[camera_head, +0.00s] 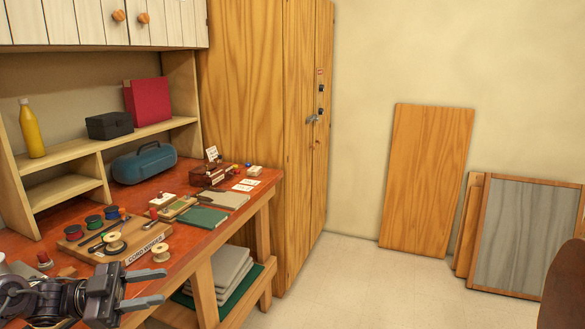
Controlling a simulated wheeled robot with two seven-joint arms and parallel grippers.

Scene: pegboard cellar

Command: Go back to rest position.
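My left gripper (151,288) shows at the lower left, in front of the workbench (199,250) and close to its front edge. Its two dark fingers are spread apart, and nothing shows between them. My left arm comes in from the lower left corner and covers part of the bench's near end. My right gripper is not in the view.
A wooden board with thread spools (115,241) lies on the bench, near my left gripper. Behind it stand a blue case (144,163) and shelves. A tall wooden cabinet (243,110) stands past the bench. Panels (427,180) lean on the wall. The middle floor is clear.

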